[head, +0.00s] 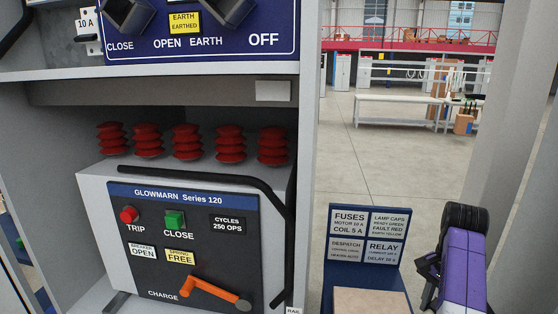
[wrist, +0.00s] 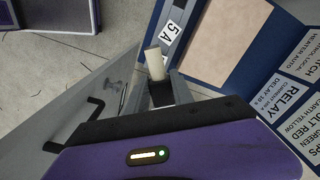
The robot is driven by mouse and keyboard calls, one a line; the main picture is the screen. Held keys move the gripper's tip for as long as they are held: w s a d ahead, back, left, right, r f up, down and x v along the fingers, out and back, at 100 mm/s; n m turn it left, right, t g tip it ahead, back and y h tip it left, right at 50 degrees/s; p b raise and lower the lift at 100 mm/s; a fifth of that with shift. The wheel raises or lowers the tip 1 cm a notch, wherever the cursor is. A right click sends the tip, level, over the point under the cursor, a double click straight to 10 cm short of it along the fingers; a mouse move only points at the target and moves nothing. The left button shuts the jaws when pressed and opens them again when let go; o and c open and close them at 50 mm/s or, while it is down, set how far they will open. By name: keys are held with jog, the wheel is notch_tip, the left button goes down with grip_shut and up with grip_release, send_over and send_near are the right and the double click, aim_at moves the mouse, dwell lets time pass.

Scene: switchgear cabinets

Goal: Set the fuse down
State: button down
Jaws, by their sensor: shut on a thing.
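The fuse (wrist: 154,62) is a small cream cylinder in the wrist view. My gripper (wrist: 159,84) is shut on its lower end, and its free end sticks out past the fingertips. A blue tray (wrist: 262,57) with a bare beige pad (wrist: 231,38) lies beyond and to the right of the fuse. A "5 A" label (wrist: 172,36) shows just beyond the fuse. In the head view the tray's beige pad (head: 368,301) is at the bottom edge, left of my purple arm. The fuse and fingertips cannot be made out there.
A label board (head: 366,236) stands at the back of the tray, listing fuses, lamp caps, despatch and relay. The switchgear cabinet (head: 310,150) fills the left, with a breaker (head: 190,240) and its orange charge handle (head: 215,294). Open floor and a workbench (head: 400,102) lie behind.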

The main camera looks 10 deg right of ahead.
jog(key=s+a+f+n+b, duration=0.1)
jog(key=s+a+f+n, duration=0.6)
jog(key=a+f, duration=0.2)
jog(key=s+a+f+n+b, duration=0.2)
jog(key=s+a+f+n, duration=0.5)
jog(key=a+f, duration=0.3)
jog(key=a, duration=0.3)
jog(key=shift+a+f, duration=0.15)
jog(key=shift+a, duration=0.15)
